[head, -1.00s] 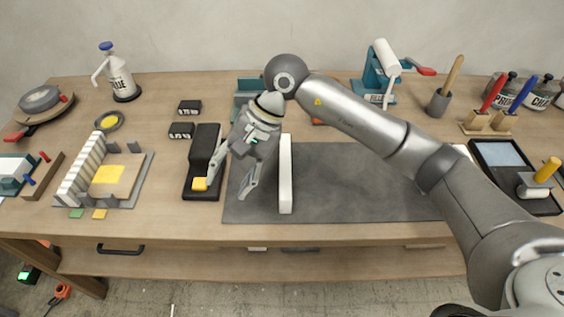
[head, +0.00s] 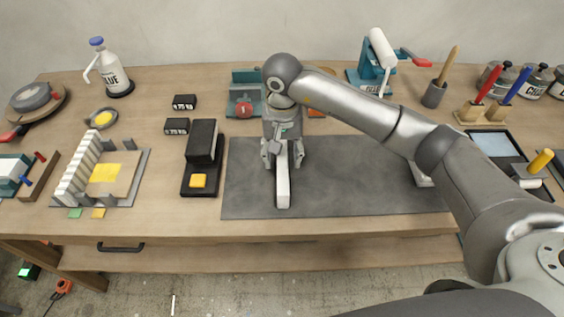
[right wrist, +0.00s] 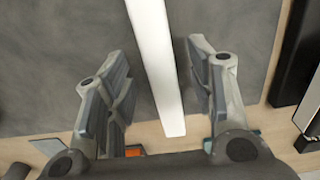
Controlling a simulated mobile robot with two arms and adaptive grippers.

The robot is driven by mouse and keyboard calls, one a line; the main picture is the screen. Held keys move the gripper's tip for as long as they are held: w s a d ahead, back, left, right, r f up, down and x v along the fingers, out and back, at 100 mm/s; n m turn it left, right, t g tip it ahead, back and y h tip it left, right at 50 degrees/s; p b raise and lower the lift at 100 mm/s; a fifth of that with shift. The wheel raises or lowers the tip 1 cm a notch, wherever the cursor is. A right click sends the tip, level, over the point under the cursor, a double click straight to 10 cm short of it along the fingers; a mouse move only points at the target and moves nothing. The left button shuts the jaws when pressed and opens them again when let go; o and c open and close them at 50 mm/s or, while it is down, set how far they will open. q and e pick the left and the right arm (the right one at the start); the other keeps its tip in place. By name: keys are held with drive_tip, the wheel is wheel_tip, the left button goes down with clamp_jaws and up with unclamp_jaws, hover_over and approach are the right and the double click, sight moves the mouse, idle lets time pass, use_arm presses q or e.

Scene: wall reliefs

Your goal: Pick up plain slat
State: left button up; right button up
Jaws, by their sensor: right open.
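The plain slat (head: 283,190) is a long white bar lying on the dark grey mat (head: 350,180), its length running from back to front. My right gripper (head: 283,160) is above the far part of the slat, its fingers open on either side and hiding the slat's far end. In the right wrist view the slat (right wrist: 155,62) runs between the two open fingers, with a visible gap on both sides. My left gripper is not in view.
A black block with a yellow button (head: 198,181) stands just left of the mat. Further left is a rack of white slats (head: 82,172). A teal fixture (head: 245,95) stands behind the mat. The mat right of the slat is mostly clear.

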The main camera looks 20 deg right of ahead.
sight(282, 159)
drive_tip(key=shift+f+p, duration=0.4)
drive_tip(key=shift+f, duration=1.35)
clamp_jaws()
